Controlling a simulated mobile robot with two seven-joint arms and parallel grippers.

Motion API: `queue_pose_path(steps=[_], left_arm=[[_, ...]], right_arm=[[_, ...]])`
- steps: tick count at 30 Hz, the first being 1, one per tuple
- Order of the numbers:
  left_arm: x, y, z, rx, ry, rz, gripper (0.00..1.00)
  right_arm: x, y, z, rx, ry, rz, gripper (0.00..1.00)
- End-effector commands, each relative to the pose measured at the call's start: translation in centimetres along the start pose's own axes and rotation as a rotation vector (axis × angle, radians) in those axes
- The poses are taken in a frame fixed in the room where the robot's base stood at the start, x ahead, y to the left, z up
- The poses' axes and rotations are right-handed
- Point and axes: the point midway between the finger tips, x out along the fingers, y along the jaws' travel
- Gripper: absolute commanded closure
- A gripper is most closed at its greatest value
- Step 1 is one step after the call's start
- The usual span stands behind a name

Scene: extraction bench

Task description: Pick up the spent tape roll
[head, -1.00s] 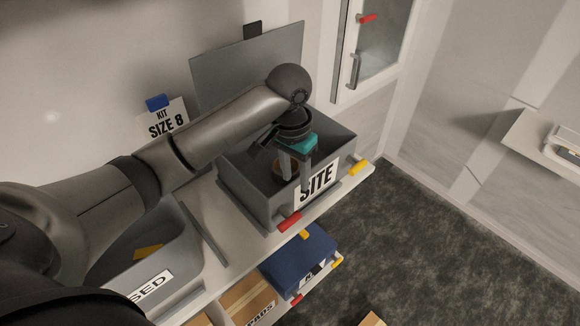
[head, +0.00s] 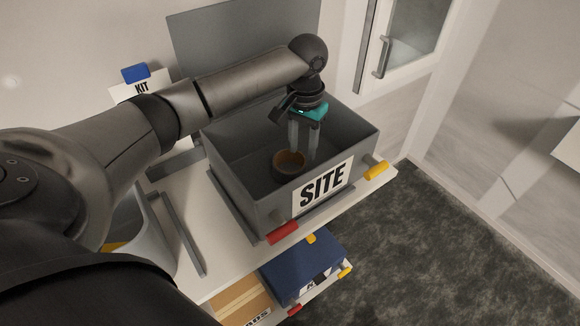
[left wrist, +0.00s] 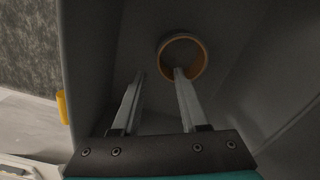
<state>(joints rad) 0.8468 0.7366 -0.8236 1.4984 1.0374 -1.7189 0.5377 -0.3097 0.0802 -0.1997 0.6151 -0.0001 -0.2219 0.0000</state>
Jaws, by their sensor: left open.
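The spent tape roll (head: 284,173) is a small brown ring on the floor of the grey bin labelled SITE (head: 248,190). It also shows in the left wrist view as an orange-brown ring (left wrist: 204,61) with a dark centre. My left gripper (head: 303,153) points down into the bin, open and empty, just right of and behind the roll in the head view. In the left wrist view its fingertips (left wrist: 160,72) lie short of the roll, and the right finger overlaps the ring's lower edge. I cannot tell the height gap. My right gripper is not in view.
The bin's walls surround the left gripper closely. A bin with a yellow item (head: 113,247) stands at left on the same white shelf (head: 222,262). A blue box (head: 300,270) and a cardboard box (head: 240,303) sit below. A KIT sign (head: 140,88) stands behind.

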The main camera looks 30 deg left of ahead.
Motion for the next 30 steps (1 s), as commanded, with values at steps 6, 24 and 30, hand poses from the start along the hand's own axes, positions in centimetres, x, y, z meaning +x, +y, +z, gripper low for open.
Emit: queue_pose_path(steps=[6,24,30], left_arm=[[2.3,0.0,0.0,0.001,0.000,0.001,0.57],[7.6,0.5,-0.4,0.003,0.001,0.000,0.57],[7.6,0.5,-0.4,0.002,0.001,0.000,0.67]], right_arm=[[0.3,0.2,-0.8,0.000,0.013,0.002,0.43],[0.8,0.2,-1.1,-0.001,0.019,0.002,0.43],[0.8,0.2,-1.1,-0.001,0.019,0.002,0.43]])
